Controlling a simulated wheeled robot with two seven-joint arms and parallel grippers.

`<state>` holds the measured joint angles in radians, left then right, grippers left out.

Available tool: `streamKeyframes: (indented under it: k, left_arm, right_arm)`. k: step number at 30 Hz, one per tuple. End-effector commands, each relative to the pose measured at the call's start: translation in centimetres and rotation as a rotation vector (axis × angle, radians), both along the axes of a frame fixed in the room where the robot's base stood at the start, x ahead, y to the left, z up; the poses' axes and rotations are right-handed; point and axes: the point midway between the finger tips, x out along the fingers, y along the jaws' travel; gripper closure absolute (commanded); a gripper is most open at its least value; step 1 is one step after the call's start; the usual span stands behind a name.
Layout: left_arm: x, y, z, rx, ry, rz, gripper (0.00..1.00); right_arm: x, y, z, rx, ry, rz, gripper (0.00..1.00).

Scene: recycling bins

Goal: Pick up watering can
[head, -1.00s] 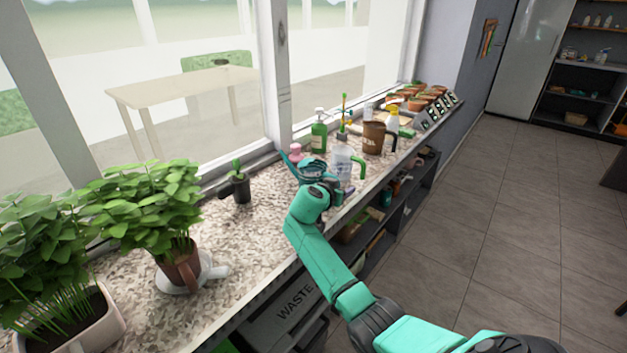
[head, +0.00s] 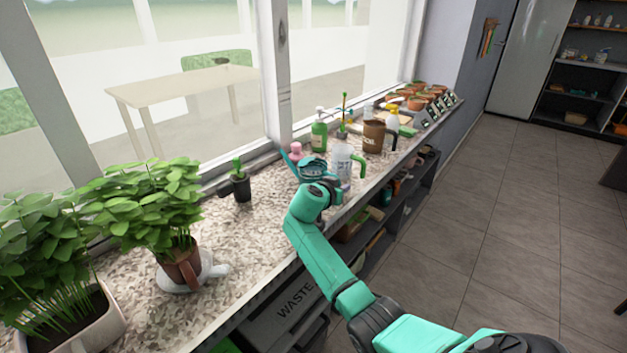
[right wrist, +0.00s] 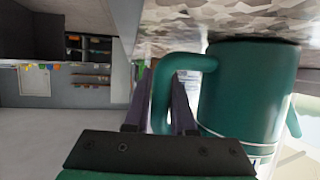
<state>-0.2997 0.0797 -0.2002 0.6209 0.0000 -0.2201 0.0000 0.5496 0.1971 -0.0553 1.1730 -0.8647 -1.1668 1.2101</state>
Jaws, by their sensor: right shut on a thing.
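The watering can (head: 311,171) is dark teal-green and stands on the speckled counter, partly hidden behind my right wrist in the head view. Its body (right wrist: 245,95) and curved handle (right wrist: 164,88) fill the right half of the right wrist view, which shows the scene turned over. My right gripper (head: 329,185) is at the handle side of the can. In the right wrist view its two dark fingers are on either side of the handle, shut on it. I cannot tell whether the can touches the counter. My left gripper is not in view.
A clear jug with a green handle (head: 342,165) stands close to the right of the can. A green pump bottle (head: 319,136), a pink bottle (head: 296,152) and a brown jug (head: 374,136) are behind. A small potted cactus (head: 241,184) stands left, with bare counter between.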

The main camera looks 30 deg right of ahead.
Motion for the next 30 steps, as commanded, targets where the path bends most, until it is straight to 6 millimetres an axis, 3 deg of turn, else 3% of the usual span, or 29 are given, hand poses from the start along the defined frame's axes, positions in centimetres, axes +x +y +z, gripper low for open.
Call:
streamKeyframes:
  k: [30]
  left_arm:
    - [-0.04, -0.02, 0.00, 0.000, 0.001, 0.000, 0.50]
  right_arm:
    - [0.06, 0.00, 0.56, -0.001, -0.005, -0.001, 1.00]
